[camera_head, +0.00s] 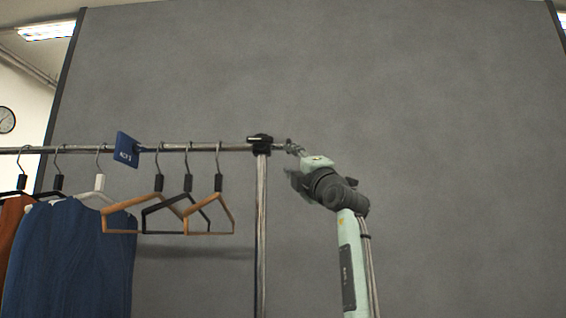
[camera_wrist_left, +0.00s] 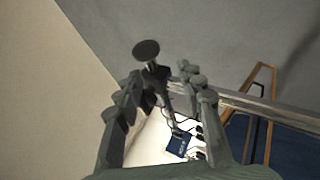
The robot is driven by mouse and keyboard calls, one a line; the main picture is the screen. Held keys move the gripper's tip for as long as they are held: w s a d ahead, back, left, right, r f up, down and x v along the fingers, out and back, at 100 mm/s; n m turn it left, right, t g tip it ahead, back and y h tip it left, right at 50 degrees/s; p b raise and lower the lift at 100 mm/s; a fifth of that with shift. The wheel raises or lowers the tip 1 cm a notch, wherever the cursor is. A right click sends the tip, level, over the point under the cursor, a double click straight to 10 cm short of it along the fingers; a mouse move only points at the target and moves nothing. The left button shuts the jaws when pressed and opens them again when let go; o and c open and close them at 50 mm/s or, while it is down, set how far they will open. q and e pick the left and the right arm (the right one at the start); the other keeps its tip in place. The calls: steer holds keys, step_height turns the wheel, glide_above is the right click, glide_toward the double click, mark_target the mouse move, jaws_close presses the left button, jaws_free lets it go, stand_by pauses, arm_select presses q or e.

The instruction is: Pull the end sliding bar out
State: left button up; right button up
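The end sliding bar is the short chrome stub (camera_head: 281,147) at the right end of the rack's rail in the head view, just past the black clamp (camera_head: 260,142). My left gripper (camera_head: 292,151) is at the stub's outer end, and its fingers partly cover it. In the wrist view my left gripper (camera_wrist_left: 160,74) has its fingers spread apart. The dark clamp with a round knob (camera_wrist_left: 146,50) shows between and beyond the fingers. I cannot tell whether a finger touches the bar. My right gripper is not in view.
The long chrome rail (camera_head: 205,148) carries wooden and dark hangers (camera_head: 213,233), blue garments (camera_head: 75,260) and a blue sign (camera_head: 126,150). A chrome upright (camera_head: 261,230) stands beneath the clamp. The area right of my arm is clear before a grey wall (camera_head: 460,130).

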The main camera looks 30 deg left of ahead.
mark_target(281, 147)
arm_select(q)
steer(key=shift+s+a+r+n, duration=0.1)
steer(key=shift+a+r+n, duration=0.1)
steer(key=shift+r, duration=0.35)
steer(key=shift+a+r+n, duration=0.1)
steer(key=shift+r+n, duration=0.1)
steer(key=shift+r, duration=0.35)
steer(key=p+x, duration=0.1)
steer(key=x, duration=0.4)
steer(key=shift+a+p, duration=0.1)
steer(key=shift+p, duration=0.3)
steer(key=shift+x, duration=0.75)
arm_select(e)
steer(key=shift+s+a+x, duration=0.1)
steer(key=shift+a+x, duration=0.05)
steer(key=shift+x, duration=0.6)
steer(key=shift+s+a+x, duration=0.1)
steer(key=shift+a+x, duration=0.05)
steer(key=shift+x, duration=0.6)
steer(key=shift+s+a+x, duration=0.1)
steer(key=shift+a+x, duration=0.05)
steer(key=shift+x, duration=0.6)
arm_select(q)
steer(key=shift+f, duration=0.1)
steer(key=shift+c, duration=0.6)
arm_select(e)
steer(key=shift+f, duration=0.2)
arm_select(q)
jaws_close()
